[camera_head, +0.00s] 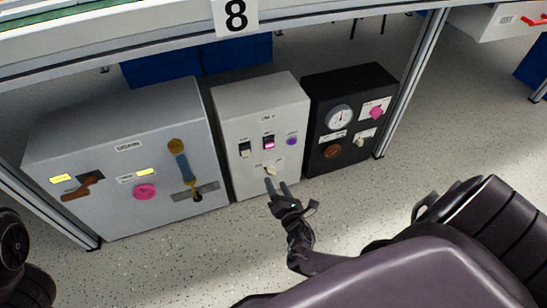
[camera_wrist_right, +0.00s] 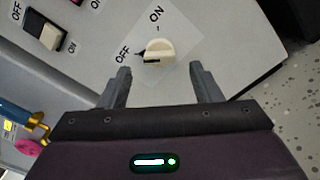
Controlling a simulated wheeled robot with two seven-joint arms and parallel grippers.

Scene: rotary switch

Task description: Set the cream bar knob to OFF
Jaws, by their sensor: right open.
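The cream bar knob (camera_head: 271,170) sits low on the front of the middle light grey box. In the right wrist view the cream bar knob (camera_wrist_right: 160,50) has OFF printed to its left and ON above it. A dark tip on its left side faces OFF; its exact angle is hard to tell. My right gripper (camera_head: 277,184) is open just in front of the knob. In the wrist view the fingers of the right gripper (camera_wrist_right: 160,72) stand apart on either side, below the knob, with no contact visible. My left gripper is out of view.
The middle box (camera_head: 232,120) also carries a dark rocker switch (camera_head: 245,149), a lit pink switch (camera_head: 269,143) and a purple button (camera_head: 292,140). A larger grey box (camera_head: 100,205) stands left and a black box (camera_head: 350,85) right. The speckled floor in front is clear.

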